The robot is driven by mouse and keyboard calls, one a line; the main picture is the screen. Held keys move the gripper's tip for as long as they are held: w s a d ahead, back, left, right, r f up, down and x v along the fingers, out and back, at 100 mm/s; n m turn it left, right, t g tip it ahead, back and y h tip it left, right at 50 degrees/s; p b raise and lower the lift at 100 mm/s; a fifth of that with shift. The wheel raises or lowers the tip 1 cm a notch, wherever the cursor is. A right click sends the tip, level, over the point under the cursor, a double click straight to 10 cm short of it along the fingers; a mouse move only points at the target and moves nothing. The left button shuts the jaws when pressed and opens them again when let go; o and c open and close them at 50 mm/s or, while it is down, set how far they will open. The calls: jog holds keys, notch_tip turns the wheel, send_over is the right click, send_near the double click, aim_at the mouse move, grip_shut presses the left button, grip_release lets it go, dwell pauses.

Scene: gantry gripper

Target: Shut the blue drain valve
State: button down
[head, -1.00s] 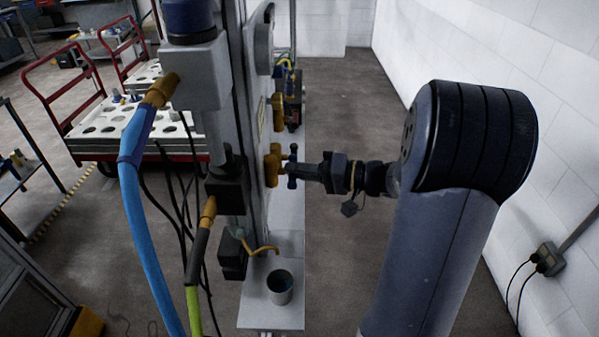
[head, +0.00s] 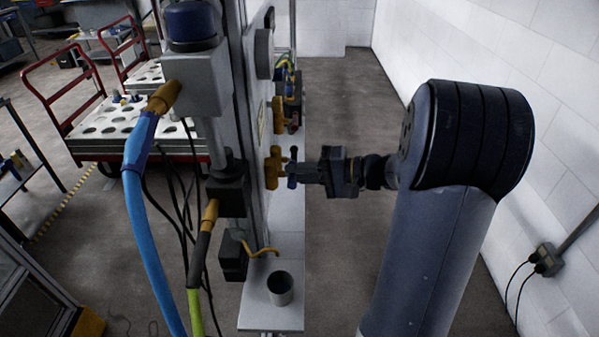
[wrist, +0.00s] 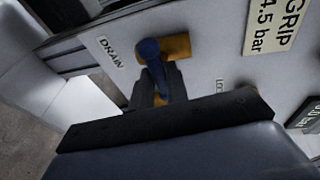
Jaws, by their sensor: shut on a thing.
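The drain valve has a brass body (wrist: 178,46) and a blue handle (wrist: 149,50), beside the word DRAIN on the white panel (wrist: 215,75). In the wrist view the handle lies roughly crosswise to the longer visible piece of brass. My gripper (wrist: 160,84) is shut on the handle, its fingers hiding part of it. In the head view my gripper (head: 302,171) reaches in from the right to the blue handle (head: 292,168), in front of the brass body (head: 273,167). The handle's exact angle is hard to tell there.
Another brass fitting (head: 279,115) and coloured hoses sit farther along the panel. A grey cup (head: 280,288) stands on the ledge (head: 270,322) below, under a bent brass spout (head: 262,252). A white wall (head: 475,60) is at right, with clear floor (head: 345,130) between.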

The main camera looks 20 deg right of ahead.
jog(key=c, duration=1.4)
grip_release()
jog(key=b+v, duration=0.2)
jog(key=v, duration=0.9)
jog(key=shift+a, duration=0.15)
jog(key=p+x, duration=0.2)
jog(key=x, duration=0.8)
jog(key=shift+w+a, duration=0.25)
jog(key=shift+a, duration=0.05)
jog(key=shift+d+f, duration=0.1)
